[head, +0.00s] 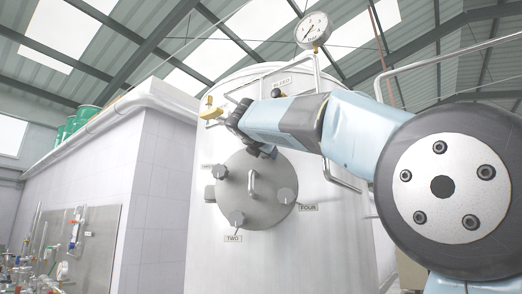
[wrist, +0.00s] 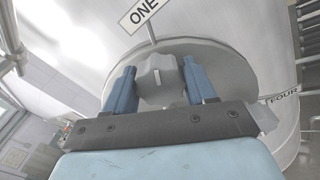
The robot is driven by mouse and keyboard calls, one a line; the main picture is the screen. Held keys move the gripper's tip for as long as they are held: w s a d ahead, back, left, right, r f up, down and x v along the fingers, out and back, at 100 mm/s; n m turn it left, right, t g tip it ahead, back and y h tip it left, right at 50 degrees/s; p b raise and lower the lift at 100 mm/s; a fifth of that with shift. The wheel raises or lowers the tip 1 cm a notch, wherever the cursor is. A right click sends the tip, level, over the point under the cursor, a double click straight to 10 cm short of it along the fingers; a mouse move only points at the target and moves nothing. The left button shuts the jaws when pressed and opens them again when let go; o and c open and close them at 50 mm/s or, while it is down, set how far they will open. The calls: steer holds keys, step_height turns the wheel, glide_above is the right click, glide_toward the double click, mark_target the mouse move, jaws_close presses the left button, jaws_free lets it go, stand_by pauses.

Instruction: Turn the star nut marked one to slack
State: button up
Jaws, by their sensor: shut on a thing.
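The star nut marked one (wrist: 155,72) is a grey lobed knob at the edge of the round steel hatch (wrist: 220,62), just below the ONE label (wrist: 143,13) in the wrist view. My gripper (wrist: 158,76) has its two blue fingers on either side of the nut and is shut on it. In the head view my gripper (head: 266,152) is at the top of the hatch cover (head: 262,212) and hides the nut. Its contact faces are not clear in either view.
Other star nuts sit around the hatch: one at the left (head: 222,172), one by the TWO label (head: 236,218) and one by the FOUR label (head: 286,195). A bar handle (head: 252,184) stands out mid-hatch. A yellow valve handle (head: 211,113) and pressure gauge (head: 313,30) are above.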

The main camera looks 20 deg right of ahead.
steer(key=n, duration=0.4)
steer(key=shift+d, duration=0.15)
steer(key=n, duration=0.3)
steer(key=shift+w+n, duration=0.1)
steer(key=shift+n, duration=0.3)
steer(key=shift+r+n, duration=0.1)
steer(key=shift+n, duration=0.3)
steer(key=shift+r, duration=0.15)
steer(key=o, duration=0.8)
steer(key=shift+a, duration=0.2)
steer(key=shift+o, duration=1)
steer(key=v, duration=1.3)
steer(key=shift+s+a, duration=0.15)
steer(key=shift+s, duration=0.2)
